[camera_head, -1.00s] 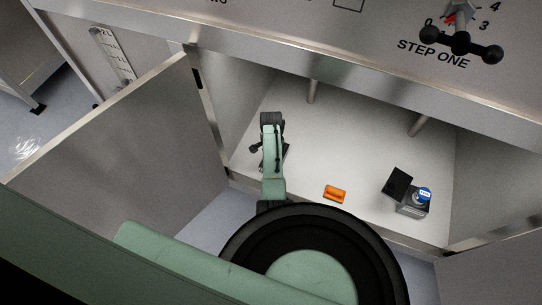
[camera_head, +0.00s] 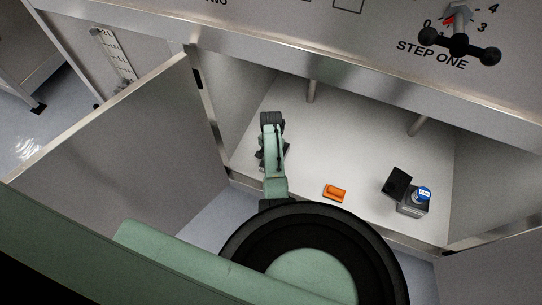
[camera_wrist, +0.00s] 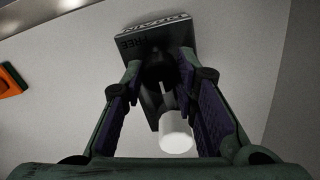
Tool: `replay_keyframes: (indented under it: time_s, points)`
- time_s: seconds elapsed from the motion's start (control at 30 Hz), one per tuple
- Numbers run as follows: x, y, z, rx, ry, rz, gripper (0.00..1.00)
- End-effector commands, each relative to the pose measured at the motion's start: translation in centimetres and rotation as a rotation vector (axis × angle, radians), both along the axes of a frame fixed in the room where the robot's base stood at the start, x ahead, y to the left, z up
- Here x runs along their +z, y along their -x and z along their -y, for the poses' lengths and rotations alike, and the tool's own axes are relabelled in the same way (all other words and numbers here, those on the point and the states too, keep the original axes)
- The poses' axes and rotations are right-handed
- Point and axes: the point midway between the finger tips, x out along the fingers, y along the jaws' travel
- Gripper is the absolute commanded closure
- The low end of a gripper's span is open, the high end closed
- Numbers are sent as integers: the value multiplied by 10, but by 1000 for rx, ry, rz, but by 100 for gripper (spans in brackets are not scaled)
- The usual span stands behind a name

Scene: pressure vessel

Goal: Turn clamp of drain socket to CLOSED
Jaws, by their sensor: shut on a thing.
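The drain socket (camera_wrist: 158,35) shows in the wrist view as a dark block with a light label strip, its lettering upside down; "FREE" can be read on it. A black clamp (camera_wrist: 154,72) and a white cylinder (camera_wrist: 176,136) lie between my fingers. My gripper (camera_wrist: 160,78) is shut on the clamp, with a finger on each side; the exact contact is dark and hard to see. In the head view my gripper (camera_head: 270,150) is low at the left of the cabinet floor, and it mostly hides the socket and clamp.
An orange block (camera_head: 335,192) lies on the cabinet floor (camera_head: 350,140), right of my gripper; it also shows in the wrist view (camera_wrist: 9,82). A grey box with a blue top (camera_head: 413,203) and black flap stands farther right. An open cabinet door (camera_head: 120,140) stands left.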

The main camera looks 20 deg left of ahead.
Motion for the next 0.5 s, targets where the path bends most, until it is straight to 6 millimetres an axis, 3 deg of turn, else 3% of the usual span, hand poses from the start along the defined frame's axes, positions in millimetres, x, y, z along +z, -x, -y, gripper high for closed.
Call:
replay_keyframes:
  time_s: [0.27, 0.3, 0.5]
  points:
    - [0, 0, 0, 1, 1, 0, 100]
    - [0, 0, 0, 1, 1, 0, 72]
    - [0, 0, 0, 0, 0, 0, 58]
